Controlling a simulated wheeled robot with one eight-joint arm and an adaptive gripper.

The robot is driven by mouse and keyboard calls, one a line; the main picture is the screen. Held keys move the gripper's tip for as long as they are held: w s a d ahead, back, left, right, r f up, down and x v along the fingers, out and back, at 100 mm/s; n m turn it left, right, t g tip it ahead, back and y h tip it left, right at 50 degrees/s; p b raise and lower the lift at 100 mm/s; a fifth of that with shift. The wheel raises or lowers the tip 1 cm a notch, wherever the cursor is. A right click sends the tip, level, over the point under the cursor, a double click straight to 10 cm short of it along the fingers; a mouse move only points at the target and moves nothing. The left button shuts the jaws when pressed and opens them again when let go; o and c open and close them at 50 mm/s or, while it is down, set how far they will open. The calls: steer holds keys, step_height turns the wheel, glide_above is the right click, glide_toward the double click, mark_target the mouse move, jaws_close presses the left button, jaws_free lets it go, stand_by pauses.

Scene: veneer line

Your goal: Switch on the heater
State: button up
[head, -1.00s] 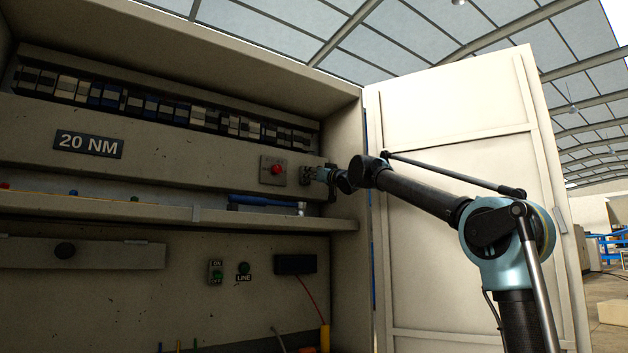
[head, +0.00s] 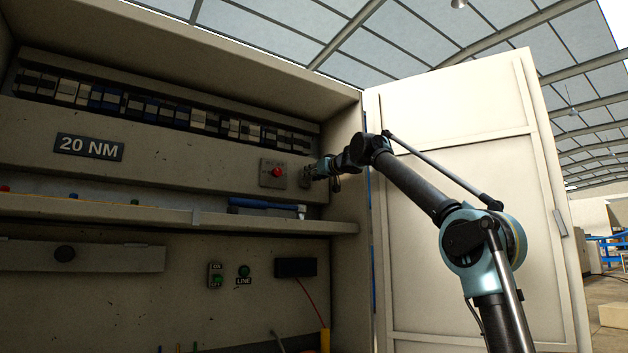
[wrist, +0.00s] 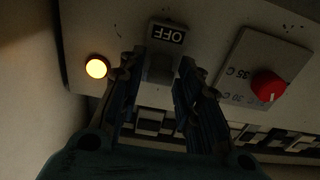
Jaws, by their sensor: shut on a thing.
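In the wrist view, which is upside down, a grey switch (wrist: 160,68) with an OFF label (wrist: 168,34) sits on the pale panel. My gripper (wrist: 159,70) has its blue fingers on either side of the switch and is shut on it. A round amber lamp (wrist: 96,68) glows beside the switch. A red knob (wrist: 269,86) sits on a plate with temperature marks around 30 C and 35 C. In the head view, my gripper (head: 312,172) is at the cabinet's upper panel, right of the red knob (head: 278,172), and largely covers the switch.
A shelf (head: 330,227) runs below the panel and carries a blue-handled tool (head: 262,204). A row of breakers (head: 150,106) runs above. The cabinet door (head: 455,130) stands open at the right, behind my arm. A green ON switch (head: 216,275) sits below the shelf.

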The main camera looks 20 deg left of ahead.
steer(key=shift+w, duration=0.1)
stand_by(0.4)
steer(key=o, duration=1.1)
steer(key=v, duration=1.2)
